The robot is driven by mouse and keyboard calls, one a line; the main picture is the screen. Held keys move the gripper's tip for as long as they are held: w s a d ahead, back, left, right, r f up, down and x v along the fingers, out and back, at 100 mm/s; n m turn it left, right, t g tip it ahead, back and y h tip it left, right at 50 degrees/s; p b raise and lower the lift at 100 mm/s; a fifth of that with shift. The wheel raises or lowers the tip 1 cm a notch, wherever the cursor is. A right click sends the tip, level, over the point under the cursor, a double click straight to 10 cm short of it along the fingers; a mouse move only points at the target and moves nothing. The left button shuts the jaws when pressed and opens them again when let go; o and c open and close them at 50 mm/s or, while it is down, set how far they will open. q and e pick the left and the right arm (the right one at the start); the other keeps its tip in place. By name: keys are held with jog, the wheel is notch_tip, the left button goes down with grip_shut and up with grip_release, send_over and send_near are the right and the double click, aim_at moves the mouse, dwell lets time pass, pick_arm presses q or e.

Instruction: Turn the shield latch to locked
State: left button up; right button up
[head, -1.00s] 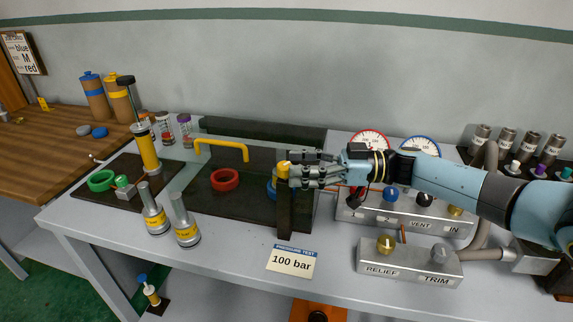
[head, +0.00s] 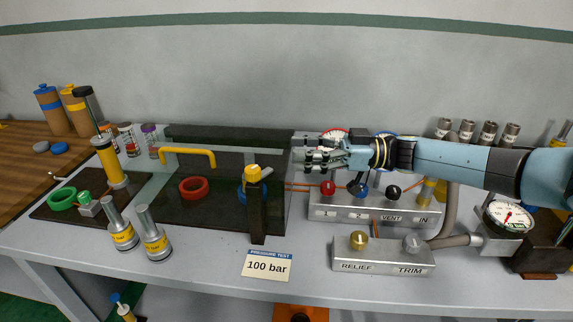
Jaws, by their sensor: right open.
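The shield latch (head: 252,174) is a yellow knob on top of a dark upright post (head: 257,215) at the front right of the shield. My left gripper is not in view.
A red ring (head: 193,188) and a partly hidden blue ring (head: 243,193) show through the shield. The valve block (head: 375,212) and relief block (head: 383,258) stand right. Two grey-topped cylinders (head: 153,233) stand front left. A 100 bar sign (head: 267,265) is at the front edge.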

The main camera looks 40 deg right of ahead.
aim_at(250, 168)
jog(key=w+a, duration=0.1)
jog(key=a, duration=0.1)
jog(key=w+a+f, duration=0.1)
jog(key=a, duration=0.2)
jog(key=w+a+f, duration=0.1)
jog(key=a, duration=0.2)
jog(key=shift+w+a+f, duration=0.1)
jog(key=shift+w+a, duration=0.15)
jog(key=shift+w, duration=0.1)
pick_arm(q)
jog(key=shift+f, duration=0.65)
pick_arm(e)
jog(key=shift+w+a+f, duration=0.15)
jog(key=shift+w+a, duration=0.35)
jog(key=shift+w, duration=0.05)
jog(key=c, duration=1)
grip_shut()
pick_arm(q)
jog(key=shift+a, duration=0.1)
pick_arm(e)
jog(key=shift+w+a, duration=0.1)
